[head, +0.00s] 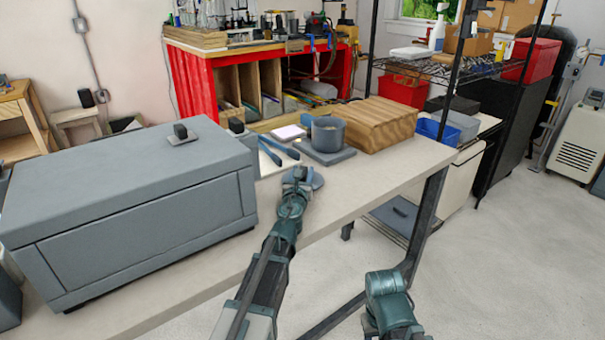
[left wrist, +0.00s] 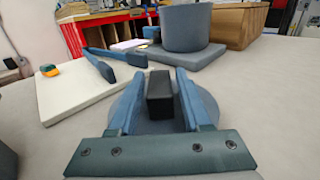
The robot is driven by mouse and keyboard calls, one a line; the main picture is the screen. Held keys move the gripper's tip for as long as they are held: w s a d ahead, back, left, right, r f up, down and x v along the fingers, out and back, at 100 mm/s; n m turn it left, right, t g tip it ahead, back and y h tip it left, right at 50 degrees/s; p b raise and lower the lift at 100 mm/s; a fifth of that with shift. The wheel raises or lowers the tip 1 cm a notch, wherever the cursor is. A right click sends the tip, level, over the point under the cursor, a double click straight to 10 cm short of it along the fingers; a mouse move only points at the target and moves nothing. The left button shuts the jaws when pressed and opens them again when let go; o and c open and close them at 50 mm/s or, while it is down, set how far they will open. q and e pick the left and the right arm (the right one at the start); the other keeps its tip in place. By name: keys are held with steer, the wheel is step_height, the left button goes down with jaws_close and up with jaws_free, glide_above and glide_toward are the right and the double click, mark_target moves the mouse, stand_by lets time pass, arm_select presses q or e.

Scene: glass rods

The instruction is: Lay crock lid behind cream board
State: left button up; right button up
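The crock lid, a flat round blue-grey disc (left wrist: 158,126) with a black block knob (left wrist: 160,95), lies on the bench; its edge also shows in the head view (head: 317,181). My left gripper (left wrist: 161,76) has its fingers on either side of the knob, with narrow gaps seeming to show; it also shows in the head view (head: 299,173). The cream board (left wrist: 75,98) lies flat to the left of the lid, with blue tongs (left wrist: 97,65) on it. The grey crock (head: 328,133) stands on a grey slab (head: 326,155) farther back.
A large grey box (head: 130,195) fills the bench's left side. A wooden block (head: 380,122) stands right of the crock. A pink-and-white pad (head: 288,132) lies behind the tongs. The bench (head: 370,180) is clear to the right of the lid.

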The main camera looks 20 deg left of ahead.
arm_select(q)
steer(key=shift+o, duration=0.7)
steer(key=shift+r, duration=0.25)
steer(key=s, duration=0.4)
steer(key=s+d, duration=0.1)
steer(key=s, duration=0.7)
steer(key=shift+d+f, duration=0.1)
steer(key=shift+d, duration=0.15)
